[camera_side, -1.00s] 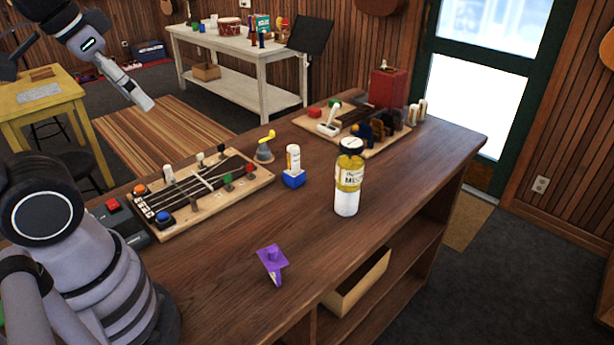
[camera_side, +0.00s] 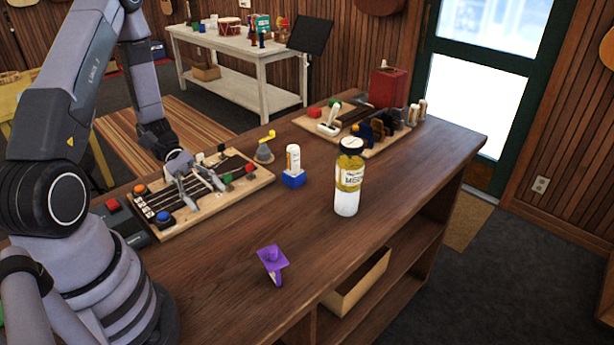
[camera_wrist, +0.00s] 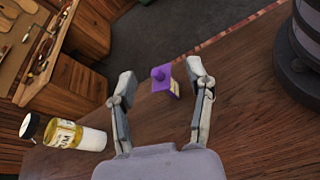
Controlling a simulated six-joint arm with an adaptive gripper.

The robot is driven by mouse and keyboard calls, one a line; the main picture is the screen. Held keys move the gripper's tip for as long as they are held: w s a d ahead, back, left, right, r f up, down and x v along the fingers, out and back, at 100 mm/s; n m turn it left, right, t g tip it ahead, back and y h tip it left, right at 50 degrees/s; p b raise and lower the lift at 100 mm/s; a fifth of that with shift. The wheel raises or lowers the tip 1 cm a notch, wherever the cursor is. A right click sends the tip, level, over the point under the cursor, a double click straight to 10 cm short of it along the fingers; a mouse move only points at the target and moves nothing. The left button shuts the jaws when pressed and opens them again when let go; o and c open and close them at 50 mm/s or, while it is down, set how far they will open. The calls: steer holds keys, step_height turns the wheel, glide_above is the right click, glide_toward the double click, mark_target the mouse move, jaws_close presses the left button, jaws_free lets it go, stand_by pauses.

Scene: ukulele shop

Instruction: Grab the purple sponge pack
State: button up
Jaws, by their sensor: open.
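In the wrist view the purple sponge pack (camera_wrist: 161,76) shows beyond and between the two fingertips. My gripper (camera_side: 193,193) is open and empty, over the board with black strips in the side view, well to the left of and behind the pack. In the wrist view my gripper (camera_wrist: 162,84) has its fingers spread wide, apart from the pack.
A yellow-and-white bottle with a black cap (camera_side: 348,178) stands right of the pack. A white tube on a blue block (camera_side: 293,168) stands behind. A board with coloured knobs (camera_side: 262,182) lies below my gripper. Counter around the pack is clear; its front edge is near.

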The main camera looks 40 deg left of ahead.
mark_target(267, 250)
steer(key=f+n+t, duration=0.2)
steer(key=f+n, duration=0.1)
steer(key=f+n+t+h, duration=0.1)
steer(key=f+n+t, duration=0.2)
steer(key=f, duration=0.1)
steer(key=s+f+n+t, duration=0.1)
steer(key=f+n+t, duration=0.2)
steer(key=shift+a+f, duration=0.15)
steer(key=shift+f+n+t, duration=0.25)
steer(key=shift+n+t, duration=0.25)
steer(key=x, duration=0.8)
steer(key=shift+w+d+r, duration=0.1)
steer(key=shift+w+d, duration=0.05)
steer(key=shift+d, duration=0.2)
steer(key=x, duration=0.3)
steer(key=shift+d+r, duration=0.1)
steer(key=shift+d, duration=0.35)
steer(key=shift+w+d, duration=0.35)
steer(key=shift+d, duration=0.25)
jaws_close()
